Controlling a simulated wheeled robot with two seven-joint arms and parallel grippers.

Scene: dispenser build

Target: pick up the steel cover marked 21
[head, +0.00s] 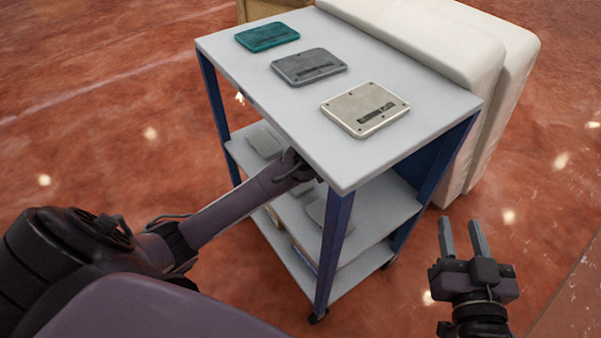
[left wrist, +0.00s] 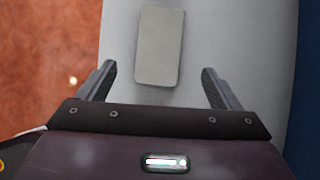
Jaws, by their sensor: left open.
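My left arm reaches under the top of the cart to its middle shelf, and the top hides most of that gripper in the head view. In the left wrist view my left gripper (left wrist: 158,69) is open. A plain grey rectangular plate (left wrist: 159,38) lies flat on the pale shelf (left wrist: 210,30), ahead of and between the fingers, not held. No number is readable on it. Another flat grey plate (head: 264,142) lies farther left on the middle shelf in the head view. My right gripper (head: 461,224) is open and empty, over the floor right of the cart.
The cart top (head: 240,72) carries a teal cover (head: 267,35), a dark grey cover (head: 309,66) and a cream cover (head: 362,103). Blue posts (head: 337,240) frame the shelves. A white padded block (head: 480,75) stands behind the cart. The red floor at left is clear.

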